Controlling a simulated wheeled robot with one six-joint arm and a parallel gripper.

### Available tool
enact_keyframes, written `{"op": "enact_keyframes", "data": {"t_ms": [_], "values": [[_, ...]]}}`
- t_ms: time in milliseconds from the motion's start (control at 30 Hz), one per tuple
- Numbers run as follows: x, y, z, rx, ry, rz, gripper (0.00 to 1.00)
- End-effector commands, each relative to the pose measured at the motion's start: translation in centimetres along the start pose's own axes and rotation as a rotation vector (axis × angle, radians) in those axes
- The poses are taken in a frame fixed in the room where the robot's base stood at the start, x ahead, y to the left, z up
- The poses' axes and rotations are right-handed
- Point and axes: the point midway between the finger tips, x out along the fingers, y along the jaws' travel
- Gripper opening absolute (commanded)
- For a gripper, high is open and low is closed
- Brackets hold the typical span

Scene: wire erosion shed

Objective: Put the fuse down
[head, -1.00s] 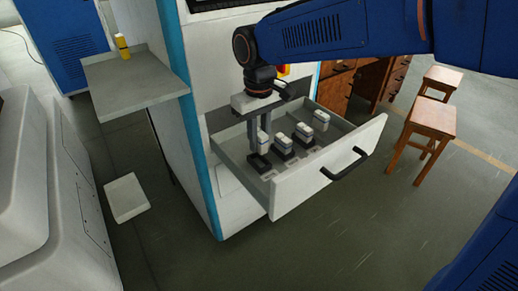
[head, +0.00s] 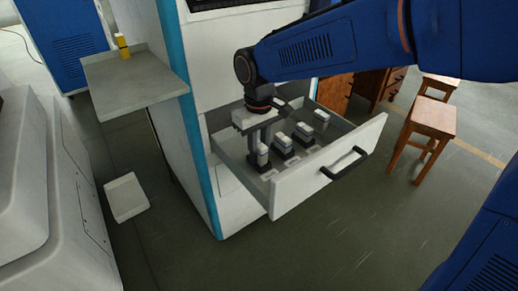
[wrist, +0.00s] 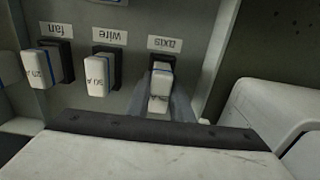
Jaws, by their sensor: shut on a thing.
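The fuse in my gripper is a white block with a bluish-grey stripe (head: 262,155). It stands upright at the near-left holder in the open drawer (head: 313,188); the wrist view shows it by the label "axis" (wrist: 161,84). My gripper (head: 263,148) points down into the drawer, its fingers shut on the fuse. The fuse's lower end meets the dark holder, but the fingers and fuse hide how deep it sits. Two similar fuses stand in the "wire" holder (wrist: 97,75) and the "fan" holder (wrist: 42,68).
Another white fuse (head: 321,119) stands toward the drawer's back right. The drawer's front has a black handle (head: 345,165). A grey shelf (head: 135,85) with a yellow object (head: 122,46) is at left. Wooden stools (head: 433,115) stand at right.

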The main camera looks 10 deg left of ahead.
Motion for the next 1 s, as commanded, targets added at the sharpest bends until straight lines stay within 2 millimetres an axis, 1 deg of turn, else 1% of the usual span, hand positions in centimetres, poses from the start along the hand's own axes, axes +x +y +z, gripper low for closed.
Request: {"op": "enact_keyframes", "data": {"t_ms": [133, 167, 200, 233, 500, 633, 767, 1000], "values": [[0.2, 0.0, 0.0, 0.000, -0.001, 0.000, 0.00], [0.2, 0.0, 0.0, 0.000, -0.001, 0.000, 0.25], [0.2, 0.0, 0.1, 0.000, -0.002, 0.000, 0.34], [0.2, 0.0, 0.1, 0.000, -0.002, 0.000, 0.39], [0.2, -0.1, 0.1, 0.000, -0.004, -0.001, 0.39], [-0.7, -0.1, 0.1, 0.000, -0.002, -0.001, 0.39], [-2.7, 0.0, 0.0, 0.000, 0.001, 0.000, 0.39], [-7.5, 0.0, 0.0, 0.000, 0.001, 0.000, 0.39]]}}
